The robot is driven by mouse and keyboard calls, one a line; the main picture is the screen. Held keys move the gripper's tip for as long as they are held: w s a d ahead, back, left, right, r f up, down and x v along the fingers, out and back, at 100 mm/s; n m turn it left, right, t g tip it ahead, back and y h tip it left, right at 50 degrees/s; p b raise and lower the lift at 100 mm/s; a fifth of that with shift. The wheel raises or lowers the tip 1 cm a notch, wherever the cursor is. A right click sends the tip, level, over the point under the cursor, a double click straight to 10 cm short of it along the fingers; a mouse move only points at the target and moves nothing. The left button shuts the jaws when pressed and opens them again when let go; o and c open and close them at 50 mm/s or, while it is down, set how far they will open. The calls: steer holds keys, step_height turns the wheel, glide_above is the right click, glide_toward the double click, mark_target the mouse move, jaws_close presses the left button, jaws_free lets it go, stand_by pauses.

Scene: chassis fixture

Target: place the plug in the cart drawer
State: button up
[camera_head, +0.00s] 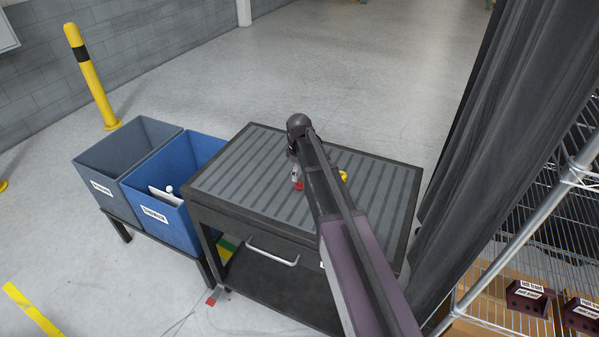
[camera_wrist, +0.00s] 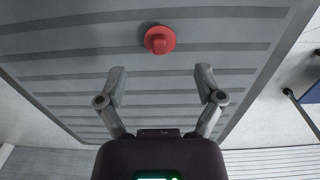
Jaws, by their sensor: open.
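A red round piece with a raised knob, which looks like the plug (camera_wrist: 160,39), lies on the ribbed top of the cart in the wrist view. In the head view a small red patch, likely the same plug (camera_head: 298,186), shows beside my arm. My gripper (camera_wrist: 161,76) is open and empty, with its fingers spread above the cart top and apart from the plug. In the head view my arm hides most of the gripper. The cart drawer, with its pale bar handle (camera_head: 273,252), sits under the cart top at the front and looks shut.
A yellow object (camera_head: 344,175) sits on the cart top (camera_head: 240,184), partly behind my arm. A blue bin (camera_head: 190,160) and a grey bin (camera_head: 120,155) stand left of the cart. A dark curtain (camera_head: 490,140) and wire shelving (camera_head: 560,230) stand to the right.

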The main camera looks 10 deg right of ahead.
mark_target(299, 183)
step_height(299, 183, up, 7)
steer(key=p, duration=0.6)
steer(key=shift+s+f, duration=0.1)
steer(key=shift+s, duration=0.05)
stand_by(0.6)
steer(key=s+d+m, duration=0.2)
steer(key=s+m, duration=0.3)
steer(key=s, duration=0.6)
steer(key=s+d+m, duration=0.2)
steer(key=s+m, duration=0.4)
steer(key=s, duration=0.6)
steer(key=shift+d, duration=0.15)
